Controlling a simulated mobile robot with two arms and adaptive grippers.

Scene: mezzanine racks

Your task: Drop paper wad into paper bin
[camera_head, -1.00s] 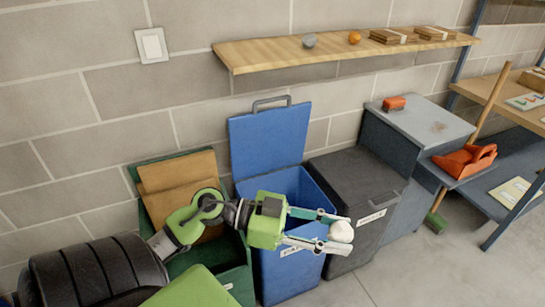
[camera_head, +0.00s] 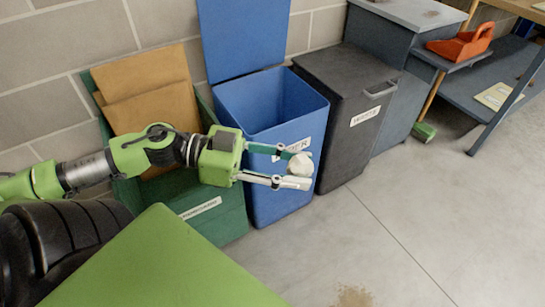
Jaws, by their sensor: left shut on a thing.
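The white paper wad (camera_head: 300,165) is between the fingertips of my left gripper (camera_head: 292,168), which is shut on it. The blue paper bin (camera_head: 282,200) stands behind the gripper with its lid (camera_head: 243,38) raised against the wall. The bin's label is partly covered by my gripper and reads only in part. In the picture the wad is in front of the bin's front face, below its open rim, and not over the opening. My right gripper is not in view.
A green bin (camera_head: 222,222) holding brown cardboard (camera_head: 150,90) stands left of the blue bin. A closed dark bin labelled waste (camera_head: 345,85) stands to its right. An orange dustpan (camera_head: 460,45) lies further right. The floor in front is clear except for a brown stain (camera_head: 353,297).

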